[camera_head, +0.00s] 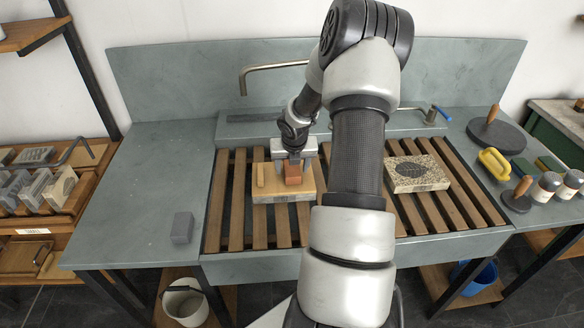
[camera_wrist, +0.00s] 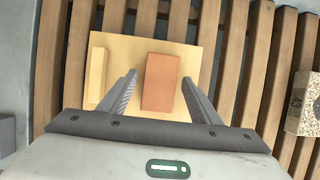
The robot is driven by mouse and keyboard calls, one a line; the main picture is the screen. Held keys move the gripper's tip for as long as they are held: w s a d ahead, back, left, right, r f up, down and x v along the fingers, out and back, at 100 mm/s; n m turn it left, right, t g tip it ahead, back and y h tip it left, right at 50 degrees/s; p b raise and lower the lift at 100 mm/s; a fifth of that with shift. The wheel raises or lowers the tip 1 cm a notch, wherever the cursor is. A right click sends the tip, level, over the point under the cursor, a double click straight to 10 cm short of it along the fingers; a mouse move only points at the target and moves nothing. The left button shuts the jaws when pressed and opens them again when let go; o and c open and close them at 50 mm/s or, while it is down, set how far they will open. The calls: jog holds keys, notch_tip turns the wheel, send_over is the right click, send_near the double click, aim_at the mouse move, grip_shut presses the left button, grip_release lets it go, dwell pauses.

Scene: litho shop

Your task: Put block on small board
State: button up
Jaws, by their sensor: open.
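An orange-brown block (camera_head: 293,178) lies flat on top of a small light-wood board (camera_head: 273,191) on the slatted rack. In the wrist view the block (camera_wrist: 161,82) is near the middle of the board (camera_wrist: 117,62), with a raised wooden strip (camera_wrist: 97,75) on the left. My gripper (camera_wrist: 158,84) is open, one finger on each side of the block. Gaps show between the fingers and the block. In the head view my gripper (camera_head: 293,160) is just above the board and hides part of the block's top.
A grey block (camera_head: 182,228) stands on the counter left of the rack (camera_head: 228,215). A patterned stone (camera_head: 417,173) lies on the rack at right. A tap (camera_head: 275,66) arches behind my gripper.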

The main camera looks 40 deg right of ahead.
jog(key=p+v, duration=0.2)
jog(key=v, duration=0.9)
jog(key=shift+r+p, duration=0.25)
jog(key=shift+p, duration=0.05)
jog(key=shift+s, duration=0.1)
